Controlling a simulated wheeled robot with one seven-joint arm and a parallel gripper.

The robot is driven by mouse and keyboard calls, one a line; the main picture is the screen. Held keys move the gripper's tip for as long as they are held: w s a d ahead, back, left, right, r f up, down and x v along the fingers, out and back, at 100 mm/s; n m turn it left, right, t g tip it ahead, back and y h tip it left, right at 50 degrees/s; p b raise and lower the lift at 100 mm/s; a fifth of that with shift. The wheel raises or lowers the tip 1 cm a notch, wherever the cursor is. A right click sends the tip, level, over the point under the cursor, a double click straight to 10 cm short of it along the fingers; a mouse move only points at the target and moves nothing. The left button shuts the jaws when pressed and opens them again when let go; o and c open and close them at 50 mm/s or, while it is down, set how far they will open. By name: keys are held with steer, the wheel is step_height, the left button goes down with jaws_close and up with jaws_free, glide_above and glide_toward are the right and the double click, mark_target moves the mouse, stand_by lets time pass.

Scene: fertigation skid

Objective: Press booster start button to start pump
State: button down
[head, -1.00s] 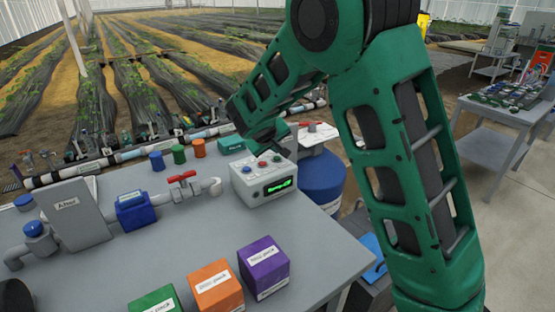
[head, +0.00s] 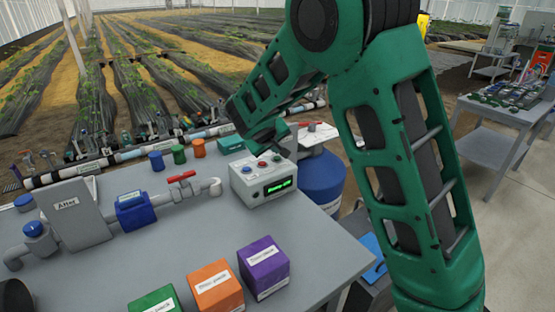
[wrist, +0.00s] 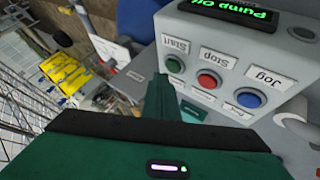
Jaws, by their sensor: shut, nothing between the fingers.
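The grey control box (head: 262,182) stands at the table's right end, with a lit green display. In the wrist view it appears upside down, and its display (wrist: 232,13) reads "Pump off". The green button labelled Start (wrist: 174,64) is beside the red Stop button (wrist: 208,80) and the blue Jog button (wrist: 254,97). My gripper (wrist: 160,80) is shut and empty, its tip close to the green button. I cannot tell whether it touches. In the head view my gripper (head: 271,150) hangs just over the far side of the box.
A pipe with a red-handled valve (head: 182,177) runs just left of the box. A blue barrel (head: 322,178) stands beyond the table's right edge. Orange (head: 216,290) and purple (head: 264,268) cubes sit at the table's front. The table between them and the box is clear.

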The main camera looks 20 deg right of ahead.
steer(key=shift+f, duration=0.1)
steer(key=shift+s+f, duration=0.15)
steer(key=shift+f, duration=0.1)
steer(key=shift+f, duration=0.35)
stand_by(0.9)
steer(key=shift+r, duration=0.8)
step_height(320, 180, up, 5)
stand_by(0.6)
stand_by(0.4)
